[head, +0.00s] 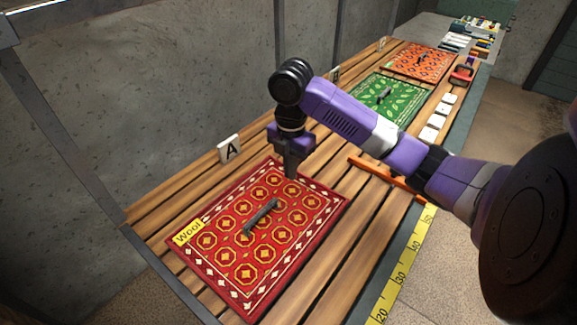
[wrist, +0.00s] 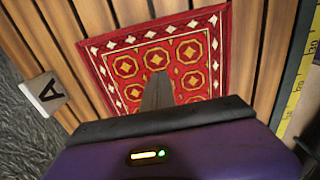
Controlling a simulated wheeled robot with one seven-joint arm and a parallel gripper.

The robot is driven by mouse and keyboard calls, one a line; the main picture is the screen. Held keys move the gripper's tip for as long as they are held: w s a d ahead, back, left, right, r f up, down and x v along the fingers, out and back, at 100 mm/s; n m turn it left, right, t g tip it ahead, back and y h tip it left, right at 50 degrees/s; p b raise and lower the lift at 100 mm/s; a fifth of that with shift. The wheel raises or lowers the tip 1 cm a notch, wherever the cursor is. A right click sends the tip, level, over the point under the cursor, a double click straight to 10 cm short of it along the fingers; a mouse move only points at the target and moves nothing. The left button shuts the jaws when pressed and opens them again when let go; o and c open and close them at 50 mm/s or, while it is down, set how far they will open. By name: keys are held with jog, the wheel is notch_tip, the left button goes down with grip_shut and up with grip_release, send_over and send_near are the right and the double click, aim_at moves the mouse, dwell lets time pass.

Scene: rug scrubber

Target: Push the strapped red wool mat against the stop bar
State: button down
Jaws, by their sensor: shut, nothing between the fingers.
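The red wool mat (head: 225,255) lies flat on the wooden slats, with a yellow "Wool" tag (head: 187,232) at its left edge. A dark strap handle (head: 262,216) stands across its middle. The mat also shows in the wrist view (wrist: 193,52), its near part hidden by my gripper's body. My gripper (head: 291,175) points down at the mat's far right border, shut and empty, apart from the strap. Its fingers (wrist: 157,88) appear over the patterned field; contact cannot be told. An orange bar (head: 366,168), seemingly the stop bar, crosses the slats to the right, with bare slats between.
A white "A" marker (head: 229,149) stands behind the mat. A green mat (head: 400,95) and an orange-red mat (head: 418,60) lie farther along the slats. White blocks (head: 438,121) line the front edge. A yellow ruler (head: 400,275) runs along the front.

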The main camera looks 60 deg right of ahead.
aim_at(281, 202)
notch_tip(281, 202, down, 5)
jog(key=shift+f+p, duration=0.15)
jog(key=shift+p, duration=0.15)
jog(key=a, duration=0.1)
jog(key=a+p, duration=0.1)
jog(key=a, duration=0.1)
jog(key=shift+w+f, duration=0.15)
jog(key=shift+w, duration=0.2)
jog(key=shift+w+a+f, duration=0.1)
jog(key=shift+w+a, duration=0.05)
jog(key=shift+a, duration=0.35)
